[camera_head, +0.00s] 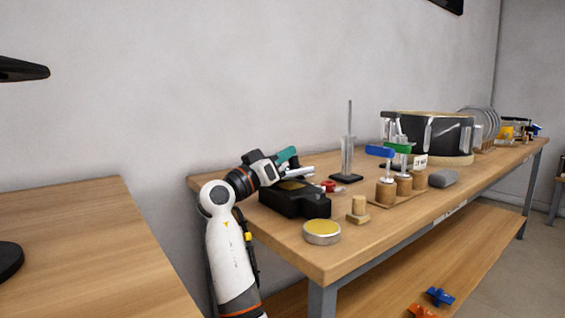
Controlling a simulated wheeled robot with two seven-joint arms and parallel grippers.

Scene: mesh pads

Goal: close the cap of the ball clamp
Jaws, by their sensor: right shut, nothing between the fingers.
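The black clamp base (296,201) sits near the left end of the long wooden bench, with a dull yellow area on top. A teal part (287,156) rises behind it; I cannot tell whether it is the cap. My right gripper (303,172) reaches over the base from the left and is shut with nothing held. Its wrist hides part of the clamp. Whether the fingers touch the clamp is too small to tell. No ball can be made out. My left gripper is not in view.
On the bench (350,250), a round tin (322,232) and a wooden peg block (358,211) stand in front of the clamp. A glass cylinder (347,155) on a stand is behind. Blue- and green-topped tools stand to the right. Another wooden table (80,240) is at left.

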